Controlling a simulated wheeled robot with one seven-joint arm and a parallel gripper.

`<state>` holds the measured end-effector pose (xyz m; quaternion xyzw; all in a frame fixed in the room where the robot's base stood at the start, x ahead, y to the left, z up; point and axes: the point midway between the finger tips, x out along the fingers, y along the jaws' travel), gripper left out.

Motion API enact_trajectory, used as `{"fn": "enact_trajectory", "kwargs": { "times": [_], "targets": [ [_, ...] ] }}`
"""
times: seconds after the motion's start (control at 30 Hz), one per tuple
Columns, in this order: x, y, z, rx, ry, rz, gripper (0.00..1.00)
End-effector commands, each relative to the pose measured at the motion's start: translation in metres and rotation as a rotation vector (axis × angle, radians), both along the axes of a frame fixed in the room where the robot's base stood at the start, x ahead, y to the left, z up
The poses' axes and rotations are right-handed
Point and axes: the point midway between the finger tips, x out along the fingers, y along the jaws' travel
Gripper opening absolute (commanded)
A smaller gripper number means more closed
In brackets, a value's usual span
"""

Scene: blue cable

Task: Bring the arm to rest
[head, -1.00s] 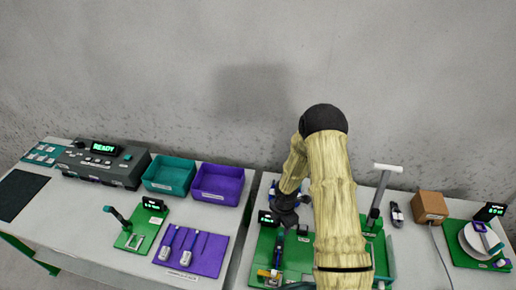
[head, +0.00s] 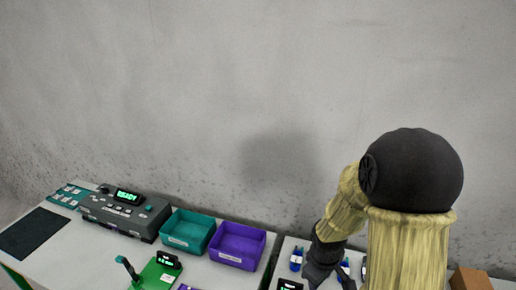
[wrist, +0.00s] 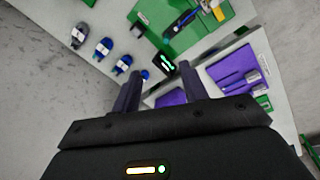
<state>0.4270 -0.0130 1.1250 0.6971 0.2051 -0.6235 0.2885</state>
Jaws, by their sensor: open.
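My gripper (wrist: 157,88) shows in the wrist view with its two dark fingers apart and nothing between them. It is above the table area, with a small display with green digits (wrist: 166,62) beyond the fingertips. In the head view my arm fills the right side, and my gripper (head: 318,270) is partly visible low beside it, above the right table. The arm hides much of that table.
A teal bin (head: 188,231) and a purple bin (head: 238,246) stand on the left table beside a grey console (head: 124,214). A brown box (head: 470,279) is at lower right. In the wrist view, several blue-and-white items (wrist: 103,47) lie near a green board (wrist: 180,22).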

Motion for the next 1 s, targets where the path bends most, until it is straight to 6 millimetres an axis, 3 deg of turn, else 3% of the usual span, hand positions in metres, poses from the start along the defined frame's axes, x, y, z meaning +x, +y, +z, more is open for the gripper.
{"fn": "enact_trajectory", "kwargs": {
  "times": [0.2,0.4,1.0],
  "targets": [
    [-0.044,0.006,0.035,0.096,-0.076,-0.387,0.44],
    [-0.075,0.012,0.052,0.186,-0.112,-0.65,0.44],
    [-0.08,0.014,0.055,0.203,-0.115,-0.696,0.44]
  ]
}}
